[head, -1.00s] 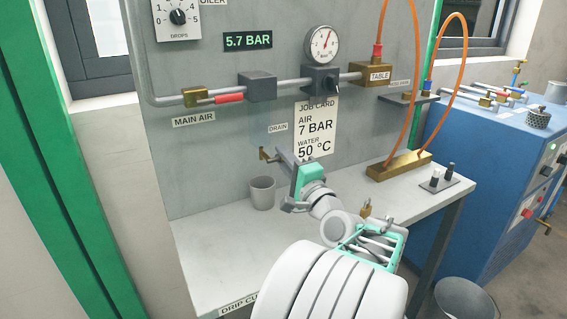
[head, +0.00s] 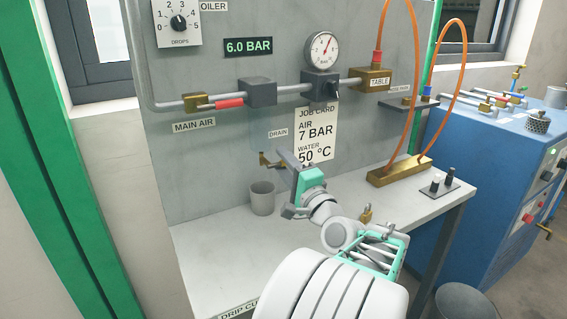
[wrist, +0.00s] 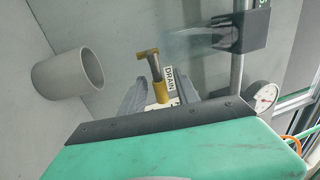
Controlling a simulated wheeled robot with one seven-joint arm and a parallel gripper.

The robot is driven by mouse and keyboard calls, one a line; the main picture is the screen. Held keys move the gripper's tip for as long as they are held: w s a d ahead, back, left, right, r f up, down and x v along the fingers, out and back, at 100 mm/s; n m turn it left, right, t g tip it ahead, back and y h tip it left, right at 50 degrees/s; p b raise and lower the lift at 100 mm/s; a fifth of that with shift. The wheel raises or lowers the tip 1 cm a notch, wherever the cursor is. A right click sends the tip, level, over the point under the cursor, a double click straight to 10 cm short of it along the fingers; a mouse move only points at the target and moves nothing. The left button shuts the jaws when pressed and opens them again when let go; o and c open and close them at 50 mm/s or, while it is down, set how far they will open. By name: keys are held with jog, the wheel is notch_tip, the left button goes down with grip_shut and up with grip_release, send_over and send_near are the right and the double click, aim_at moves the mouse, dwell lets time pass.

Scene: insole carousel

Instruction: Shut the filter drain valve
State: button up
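The brass drain valve (head: 267,160) sits on the grey panel beside the DRAIN label (head: 278,133), below the filter block (head: 258,92). My gripper (head: 286,183) is just right of it, in front of the panel. In the wrist view, the valve's brass stem and yellow end (wrist: 160,90) point between my two fingers (wrist: 160,95). The fingers stand apart on either side of the yellow end, so my gripper looks open. A faint, translucent bowl (wrist: 195,45) hangs at the valve.
A grey cup (head: 262,199) stands on the bench left of my gripper. The job card (head: 316,128) hangs behind it. The pressure display (head: 248,46) reads 6.0 BAR. A brass manifold (head: 400,171) with orange hoses lies to the right. The bench's front left is clear.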

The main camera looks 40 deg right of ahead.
jog(key=b+v, duration=0.4)
jog(key=v, duration=0.3)
jog(key=shift+s, duration=0.3)
jog(key=shift+a, duration=0.1)
jog(key=shift+f, duration=0.1)
